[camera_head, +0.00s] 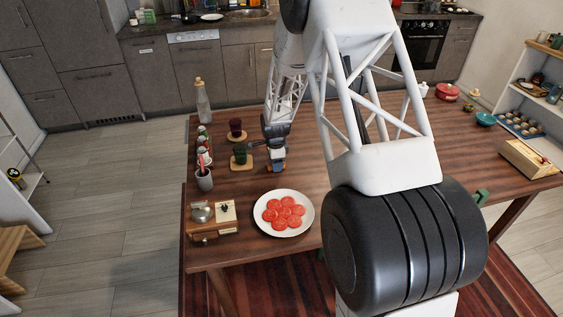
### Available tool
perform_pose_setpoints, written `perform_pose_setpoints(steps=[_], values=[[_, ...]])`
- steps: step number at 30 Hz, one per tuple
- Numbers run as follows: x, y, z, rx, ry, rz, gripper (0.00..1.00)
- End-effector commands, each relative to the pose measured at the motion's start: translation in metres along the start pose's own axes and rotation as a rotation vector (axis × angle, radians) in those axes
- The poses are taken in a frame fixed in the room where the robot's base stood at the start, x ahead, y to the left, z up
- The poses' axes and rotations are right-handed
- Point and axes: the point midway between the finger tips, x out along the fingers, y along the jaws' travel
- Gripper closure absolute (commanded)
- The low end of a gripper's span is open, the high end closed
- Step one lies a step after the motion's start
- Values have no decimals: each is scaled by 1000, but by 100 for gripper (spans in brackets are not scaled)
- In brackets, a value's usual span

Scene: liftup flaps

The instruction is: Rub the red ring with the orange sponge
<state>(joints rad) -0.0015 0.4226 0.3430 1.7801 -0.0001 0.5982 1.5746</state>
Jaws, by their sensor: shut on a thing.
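My gripper (276,156) is in the middle of the wooden table, pointing down close to the tabletop.
A white plate (259,227) of red slices is in front of my gripper. A dark green cup (240,153) and a dark red cup (236,127) stand to its left, with a bottle (202,104) behind. A red pot (447,92) stands at the far right.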

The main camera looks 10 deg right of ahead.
Motion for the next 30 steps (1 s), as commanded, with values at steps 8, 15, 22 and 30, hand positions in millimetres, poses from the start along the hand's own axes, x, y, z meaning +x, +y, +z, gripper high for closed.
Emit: perform_pose_setpoints(steps=[8, 15, 22, 30], values=[[-2, -1, 26, -2, 0, -4, 79], [-26, -1, 31, -1, 0, -4, 79], [-47, -1, 30, -1, 0, -4, 79], [-71, -1, 30, -1, 0, -4, 79]])
